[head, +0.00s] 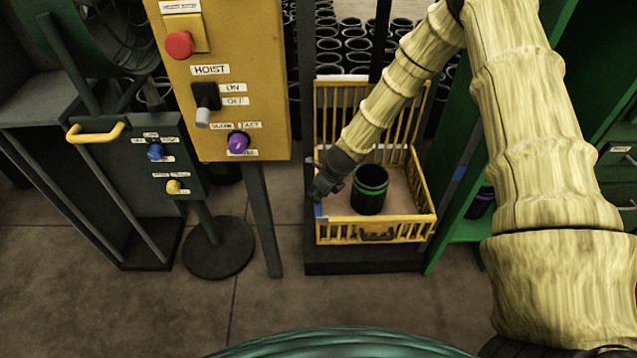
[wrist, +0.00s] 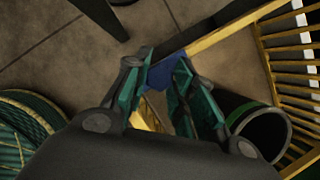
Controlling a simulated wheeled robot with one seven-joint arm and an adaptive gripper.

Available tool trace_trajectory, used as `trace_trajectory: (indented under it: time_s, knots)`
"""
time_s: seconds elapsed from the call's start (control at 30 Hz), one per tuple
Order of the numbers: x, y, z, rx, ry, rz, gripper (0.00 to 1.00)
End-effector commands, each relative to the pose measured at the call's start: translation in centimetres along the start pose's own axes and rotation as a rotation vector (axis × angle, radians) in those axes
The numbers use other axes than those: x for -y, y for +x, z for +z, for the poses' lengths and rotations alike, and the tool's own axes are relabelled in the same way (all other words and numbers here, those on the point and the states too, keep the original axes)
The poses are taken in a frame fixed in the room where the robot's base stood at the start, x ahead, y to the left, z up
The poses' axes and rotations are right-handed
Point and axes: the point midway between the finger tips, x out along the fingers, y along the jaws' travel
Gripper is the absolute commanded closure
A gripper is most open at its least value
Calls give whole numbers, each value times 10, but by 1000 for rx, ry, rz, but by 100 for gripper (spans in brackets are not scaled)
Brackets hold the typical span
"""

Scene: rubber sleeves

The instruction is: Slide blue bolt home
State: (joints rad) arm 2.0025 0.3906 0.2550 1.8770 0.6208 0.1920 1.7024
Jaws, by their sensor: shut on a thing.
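The blue bolt (head: 318,209) sits at the left front corner of a yellow barred cage (head: 338,232) in the head view. In the wrist view the blue bolt (wrist: 166,75) lies between my fingertips. My gripper (head: 322,188) reaches down over that corner, and it also shows in the wrist view (wrist: 161,63), with its teal-padded fingers shut on the bolt. The fingers hide part of the bolt, so I cannot tell how far along it sits. A black sleeve with a green band (head: 369,194) stands upright inside the cage, right of my gripper.
A yellow hoist panel (head: 232,100) on a post stands left of the cage. A smaller dark panel with a yellow handle (head: 95,132) is farther left. Green shelving (head: 470,228) is close on the right. Several dark sleeves fill the rack behind. Floor in front is clear.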

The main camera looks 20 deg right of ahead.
Motion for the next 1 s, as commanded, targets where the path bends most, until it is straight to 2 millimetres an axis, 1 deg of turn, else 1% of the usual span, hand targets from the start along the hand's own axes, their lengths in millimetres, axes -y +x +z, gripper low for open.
trace_trajectory:
  time_s: [0.1,0.37,0.4,0.5,0.83,1.0]
  knots:
    - [-2,-2,-4,-1,0,-1,100]
    - [-4,-1,-6,-4,1,1,100]
    - [-4,-1,-6,-4,1,1,69]
    - [-4,-1,-6,-3,0,1,53]
    - [-4,-2,-3,-1,-2,0,53]
    - [-3,-12,-2,1,-1,-1,53]
